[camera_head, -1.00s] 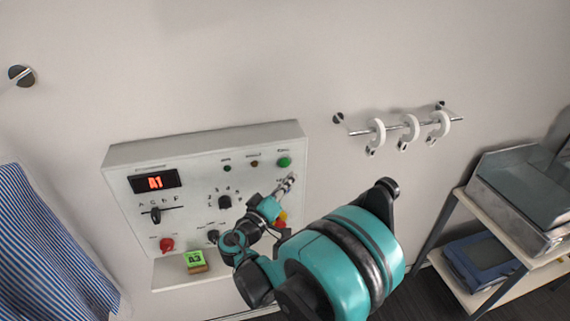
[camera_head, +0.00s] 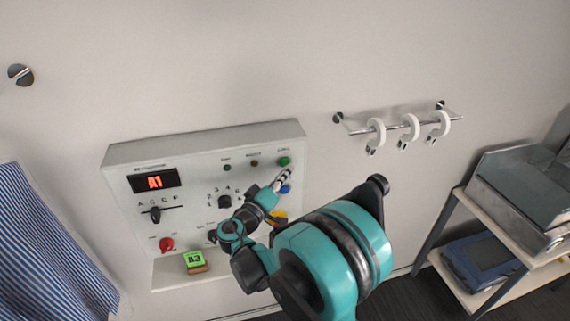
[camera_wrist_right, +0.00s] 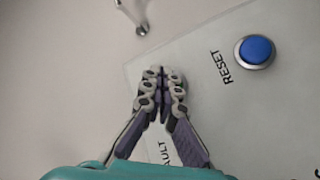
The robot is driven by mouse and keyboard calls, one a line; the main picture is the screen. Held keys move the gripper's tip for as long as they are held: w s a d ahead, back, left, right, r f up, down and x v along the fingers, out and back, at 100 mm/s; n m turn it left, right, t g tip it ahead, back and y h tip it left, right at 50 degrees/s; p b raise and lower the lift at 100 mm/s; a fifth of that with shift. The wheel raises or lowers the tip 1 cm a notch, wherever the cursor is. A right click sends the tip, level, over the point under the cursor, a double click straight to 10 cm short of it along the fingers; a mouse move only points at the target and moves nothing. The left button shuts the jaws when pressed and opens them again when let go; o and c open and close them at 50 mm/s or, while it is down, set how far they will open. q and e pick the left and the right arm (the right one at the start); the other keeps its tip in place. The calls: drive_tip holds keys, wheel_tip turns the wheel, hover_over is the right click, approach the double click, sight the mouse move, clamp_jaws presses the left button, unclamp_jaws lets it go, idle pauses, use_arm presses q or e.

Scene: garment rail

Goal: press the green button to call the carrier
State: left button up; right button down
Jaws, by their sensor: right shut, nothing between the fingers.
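The green button (camera_head: 284,161) is at the upper right of the light grey control panel (camera_head: 200,143) on the wall. My right gripper (camera_head: 287,172) has its fingertips just below the green button in the head view; whether they touch the panel I cannot tell. The right gripper is shut and empty, and in the wrist view its fingertips (camera_wrist_right: 163,74) are together over the panel near its edge. My left gripper is not in view.
A blue button (camera_head: 285,189) sits close below the fingertips; in the wrist view it is labelled RESET (camera_wrist_right: 256,50). A red knob (camera_head: 166,244), a slider and a red display (camera_head: 154,182) are farther left. A rail with white hooks (camera_head: 410,126) is to the right.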

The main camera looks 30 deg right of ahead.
drive_tip(key=shift+w, duration=0.1)
idle(0.7)
drive_tip(key=shift+w+d, duration=0.1)
drive_tip(key=shift+w, duration=0.25)
